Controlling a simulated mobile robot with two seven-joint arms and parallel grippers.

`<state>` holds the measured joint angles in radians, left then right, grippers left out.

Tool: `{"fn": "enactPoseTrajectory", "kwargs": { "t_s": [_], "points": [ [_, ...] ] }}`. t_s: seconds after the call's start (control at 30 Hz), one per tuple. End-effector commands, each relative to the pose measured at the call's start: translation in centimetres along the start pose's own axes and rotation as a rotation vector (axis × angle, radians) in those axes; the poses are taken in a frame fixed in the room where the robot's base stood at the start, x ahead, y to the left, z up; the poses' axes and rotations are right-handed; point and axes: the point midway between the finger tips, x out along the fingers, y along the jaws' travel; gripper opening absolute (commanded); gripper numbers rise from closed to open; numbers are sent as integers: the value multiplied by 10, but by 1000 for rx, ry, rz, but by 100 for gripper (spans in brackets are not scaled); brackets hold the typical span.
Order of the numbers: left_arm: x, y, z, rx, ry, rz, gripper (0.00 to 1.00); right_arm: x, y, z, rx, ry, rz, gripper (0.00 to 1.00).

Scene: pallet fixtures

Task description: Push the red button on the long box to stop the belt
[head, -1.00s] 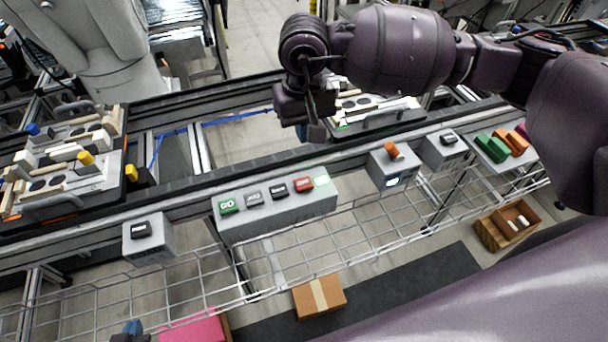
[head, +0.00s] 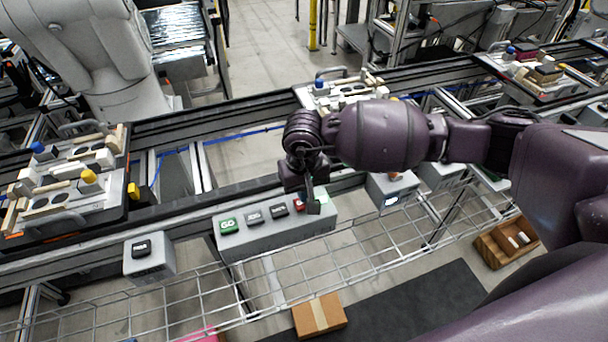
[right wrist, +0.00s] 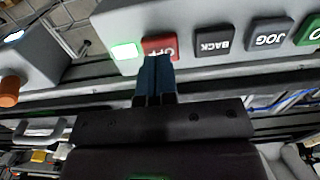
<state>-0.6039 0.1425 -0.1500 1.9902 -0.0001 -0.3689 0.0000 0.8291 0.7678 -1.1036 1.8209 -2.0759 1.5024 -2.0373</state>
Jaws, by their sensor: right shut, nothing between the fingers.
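The long grey box (head: 262,241) sits along the near side of the belt rail. It carries a green GO button (head: 228,225), two dark buttons and a red button (head: 299,204), partly hidden behind my gripper in the head view. In the right wrist view the red button (right wrist: 161,45) reads OFF, beside a glowing pale green light (right wrist: 125,51). My right gripper (head: 313,207) is shut and empty, its fingertips (right wrist: 155,60) over the near edge of the red button. I cannot tell whether they touch it. My left gripper is not in view.
A grey box with an orange knob (right wrist: 9,90) stands beside the long box. A small box with a black button (head: 141,249) is at the left. Loaded pallets (head: 75,190) sit on the belt. A wire rack (head: 200,300) runs below.

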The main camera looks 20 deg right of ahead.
Motion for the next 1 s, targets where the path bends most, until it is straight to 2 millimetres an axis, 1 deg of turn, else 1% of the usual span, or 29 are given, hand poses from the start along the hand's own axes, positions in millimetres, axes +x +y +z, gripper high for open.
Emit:
{"fn": "enactPoseTrajectory", "kwargs": {
  "t_s": [0.1, 0.2, 0.67, 0.77, 1.0],
  "points": [
    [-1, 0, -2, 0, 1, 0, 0, 11, 0, 0, 0, -2, 0, 0],
    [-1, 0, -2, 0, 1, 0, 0, 16, 0, 0, 0, -1, 1, 0],
    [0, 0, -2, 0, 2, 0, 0, 20, 0, 0, -1, 0, 0, 0],
    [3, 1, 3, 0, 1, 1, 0, 24, 0, 0, -1, 0, 1, 0],
    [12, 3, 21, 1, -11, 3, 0, 40, 0, 1, -1, -4, 0, 0]
  ]
}}
